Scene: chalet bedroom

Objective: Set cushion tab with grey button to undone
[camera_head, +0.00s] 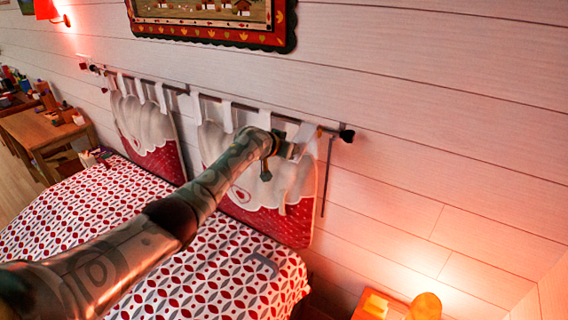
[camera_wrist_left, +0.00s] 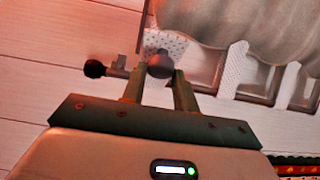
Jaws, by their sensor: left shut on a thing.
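A red-and-white cushion (camera_head: 290,222) hangs by white tabs from a dark rail (camera_head: 230,103) on the wall. My left gripper (camera_head: 292,151) is at the cushion's top right corner, beside its rightmost white tab (camera_head: 305,132). In the left wrist view, my left gripper (camera_wrist_left: 159,73) is shut with a dark grey round button (camera_wrist_left: 160,63) between its fingertips. A white dotted tab end (camera_wrist_left: 165,42) shows right behind the button. Whether the button is through the tab cannot be told. My right gripper is not in view.
A second cushion (camera_head: 148,130) hangs on the left. The bed with its red-and-grey patterned cover (camera_head: 130,200) lies below, with a small grey thing (camera_head: 262,264) on it. The rail's end knob (camera_head: 347,135) sticks out at the right. The wall right of it is clear.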

